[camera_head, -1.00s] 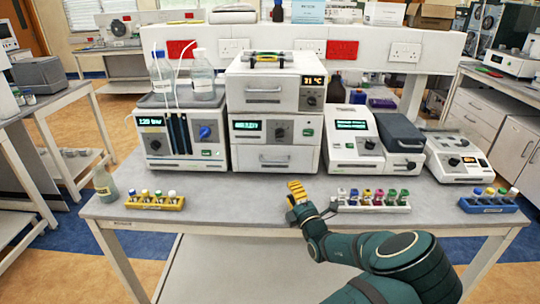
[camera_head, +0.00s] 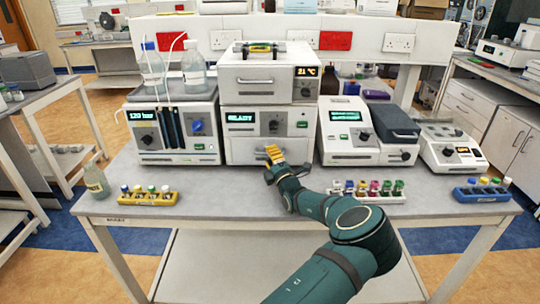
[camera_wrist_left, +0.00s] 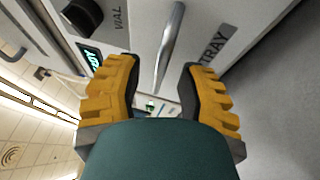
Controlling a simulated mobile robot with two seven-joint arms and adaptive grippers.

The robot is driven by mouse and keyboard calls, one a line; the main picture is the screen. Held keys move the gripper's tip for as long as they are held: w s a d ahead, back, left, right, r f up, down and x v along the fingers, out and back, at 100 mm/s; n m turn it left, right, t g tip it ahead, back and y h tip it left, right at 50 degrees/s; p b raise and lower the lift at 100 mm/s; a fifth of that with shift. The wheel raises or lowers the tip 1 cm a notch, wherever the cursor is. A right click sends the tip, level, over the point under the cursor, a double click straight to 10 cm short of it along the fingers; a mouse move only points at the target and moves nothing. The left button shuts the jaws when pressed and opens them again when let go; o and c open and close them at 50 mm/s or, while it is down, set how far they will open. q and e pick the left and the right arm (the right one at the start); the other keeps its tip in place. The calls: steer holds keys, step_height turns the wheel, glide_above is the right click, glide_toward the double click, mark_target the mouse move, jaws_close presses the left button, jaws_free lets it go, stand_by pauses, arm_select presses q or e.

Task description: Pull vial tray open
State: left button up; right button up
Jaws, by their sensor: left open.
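The vial tray (camera_head: 241,151) is the white lower drawer of the middle instrument stack. It looks shut, flush with the front. In the left wrist view its metal bar handle (camera_wrist_left: 170,45) lies between the words VIAL and TRAY. My left gripper (camera_head: 273,153) is in front of this drawer and hides most of the handle in the head view. In the left wrist view its yellow fingers (camera_wrist_left: 160,82) are apart, one on each side of the handle's line, with nothing held. I cannot tell whether they touch the handle. My right gripper is not in view.
Above is an upper drawer unit (camera_head: 268,78). A pump unit with bottles (camera_head: 172,130) stands left, and another instrument (camera_head: 345,133) right. A yellow vial rack (camera_head: 148,198) and a white vial rack (camera_head: 367,191) sit near the front edge. The bench (camera_head: 225,195) between them is clear.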

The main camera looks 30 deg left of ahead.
arm_select(q)
steer(key=shift+w+a+r, duration=0.1)
steer(key=shift+w+a, duration=0.3)
steer(key=shift+a, duration=0.15)
steer(key=shift+c, duration=0.4)
jaws_close()
